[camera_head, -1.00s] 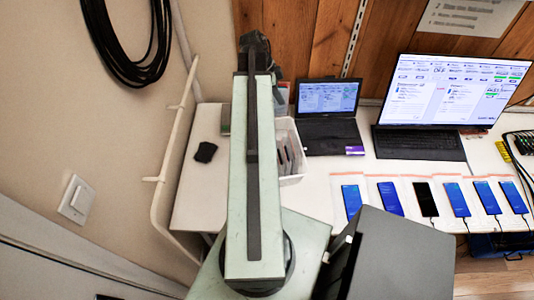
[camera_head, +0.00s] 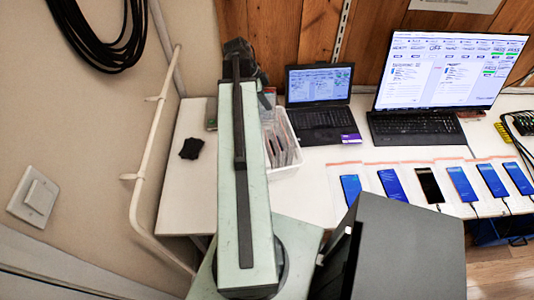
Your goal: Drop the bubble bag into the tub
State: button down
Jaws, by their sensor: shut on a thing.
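The tub (camera_head: 288,168) is a white open bin on the table, just right of my arm, with several thin bagged items standing in it. My arm covers its left side. My gripper (camera_head: 240,55) is the dark end of my arm, beyond the tub and near the wooden wall. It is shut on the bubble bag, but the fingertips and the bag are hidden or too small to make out.
A small laptop (camera_head: 320,90) and a larger one (camera_head: 440,80) stand behind and right of the tub. Several phones (camera_head: 390,184) lie on bags along the table's front. A black cloth-like thing (camera_head: 190,148) lies left. A dark box (camera_head: 415,250) stands in front. A pipe (camera_head: 150,140) runs left.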

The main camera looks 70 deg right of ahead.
aim_at(266, 112)
jog(key=shift+f+b, duration=3.05)
jog(key=shift+r, duration=0.1)
jog(key=c, duration=1.2)
grip_release()
jog(key=p+v, duration=0.7)
jog(key=v, duration=0.1)
